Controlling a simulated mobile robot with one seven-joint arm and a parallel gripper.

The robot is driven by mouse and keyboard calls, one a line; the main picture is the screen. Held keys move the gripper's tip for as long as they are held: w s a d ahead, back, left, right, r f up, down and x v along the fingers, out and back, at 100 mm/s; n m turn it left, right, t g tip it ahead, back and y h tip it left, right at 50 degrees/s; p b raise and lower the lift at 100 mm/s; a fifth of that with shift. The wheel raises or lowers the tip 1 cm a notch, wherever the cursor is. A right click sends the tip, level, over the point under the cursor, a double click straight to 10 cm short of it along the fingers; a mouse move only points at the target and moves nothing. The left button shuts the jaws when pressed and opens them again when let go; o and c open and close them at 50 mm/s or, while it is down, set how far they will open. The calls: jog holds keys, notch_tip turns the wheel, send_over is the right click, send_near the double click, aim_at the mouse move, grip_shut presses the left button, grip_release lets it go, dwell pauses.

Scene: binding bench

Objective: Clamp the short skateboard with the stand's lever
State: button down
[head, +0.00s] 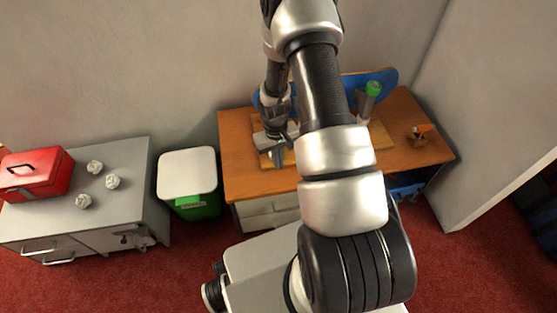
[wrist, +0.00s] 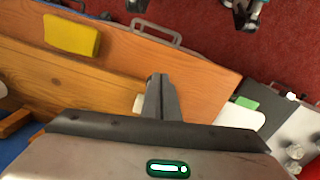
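The workbench (head: 240,180) holds a lighter wooden board (head: 382,137), largely hidden by my arm. A grey upright with a green top (head: 373,88) stands at its right; I cannot tell whether it is the stand's lever. A long blue shape with a rounded end (head: 388,77) lies along the bench's back; I cannot tell whether it is the short skateboard. My gripper (head: 277,152) is over the left part of the bench. In the wrist view its fingers (wrist: 161,98) are together, with nothing visible between them. A small pale piece (wrist: 138,103) shows beside them.
A yellow block (wrist: 72,36) lies on the bench. A brown holder with an orange item (head: 420,132) is at the right. Left of the bench stand a green bin with a white lid (head: 187,172) and a grey cabinet (head: 125,205) with a red toolbox (head: 38,172) and crumpled white balls (head: 112,181).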

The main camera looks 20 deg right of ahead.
jog(key=shift+s+a+f, duration=0.1)
jog(key=shift+s+f, duration=0.65)
notch_tip(320, 180, up, 6)
jog(key=w+p, duration=0.1)
jog(key=p, duration=0.3)
jog(key=s+a+r, duration=0.2)
jog(key=s+r, duration=0.1)
jog(key=s, duration=0.5)
jog(key=shift+a+p, duration=0.35)
jog(key=shift+p, duration=0.1)
jog(key=shift+w, duration=0.1)
